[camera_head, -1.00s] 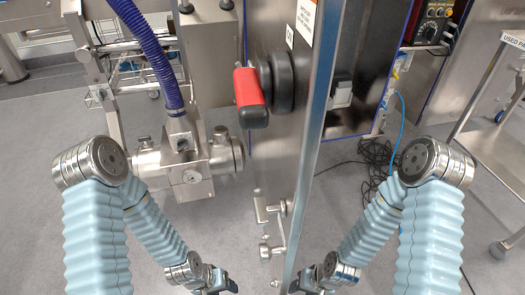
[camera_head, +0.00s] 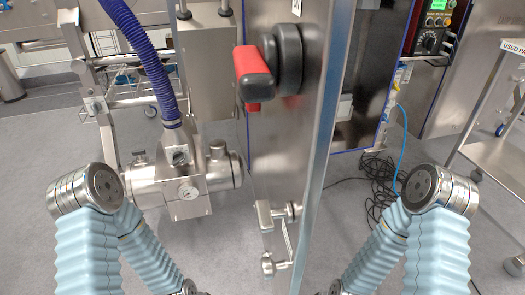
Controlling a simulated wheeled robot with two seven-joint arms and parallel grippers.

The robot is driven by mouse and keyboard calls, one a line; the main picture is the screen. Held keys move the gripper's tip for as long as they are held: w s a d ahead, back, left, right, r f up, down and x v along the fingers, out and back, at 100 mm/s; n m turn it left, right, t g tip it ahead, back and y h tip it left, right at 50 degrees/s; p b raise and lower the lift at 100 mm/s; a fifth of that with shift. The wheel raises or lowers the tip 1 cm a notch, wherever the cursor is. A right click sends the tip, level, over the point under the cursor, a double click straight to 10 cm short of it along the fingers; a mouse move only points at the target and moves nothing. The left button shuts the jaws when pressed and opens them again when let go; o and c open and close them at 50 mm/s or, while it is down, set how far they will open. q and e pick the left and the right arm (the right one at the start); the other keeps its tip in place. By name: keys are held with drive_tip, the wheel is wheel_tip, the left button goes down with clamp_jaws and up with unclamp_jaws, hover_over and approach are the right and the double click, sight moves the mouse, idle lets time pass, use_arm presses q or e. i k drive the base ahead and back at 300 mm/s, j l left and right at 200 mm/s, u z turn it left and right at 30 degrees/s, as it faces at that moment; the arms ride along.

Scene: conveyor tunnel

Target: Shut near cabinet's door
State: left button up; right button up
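The near cabinet's steel door (camera_head: 282,160) stands open, seen close and nearly edge-on in the middle of the head view. Its long vertical edge (camera_head: 326,150) runs down to the bottom of the picture. A red handle (camera_head: 254,75) on a black round mount (camera_head: 289,60) sits on the door's left face. A small metal latch bracket (camera_head: 275,228) is lower on that face. My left arm comes in at lower left and my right arm at lower right, both apart from the door in the picture. Both grippers are below the bottom edge, out of sight.
Black cables (camera_head: 375,185) lie on the floor to the right, near a blue-edged cabinet (camera_head: 362,75). A steel cart (camera_head: 495,150) stands at far right.

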sight(290, 138)
drive_tip(key=k+j+z, duration=0.15)
drive_tip(key=k+j, duration=1.05)
drive_tip(key=j, duration=0.1)
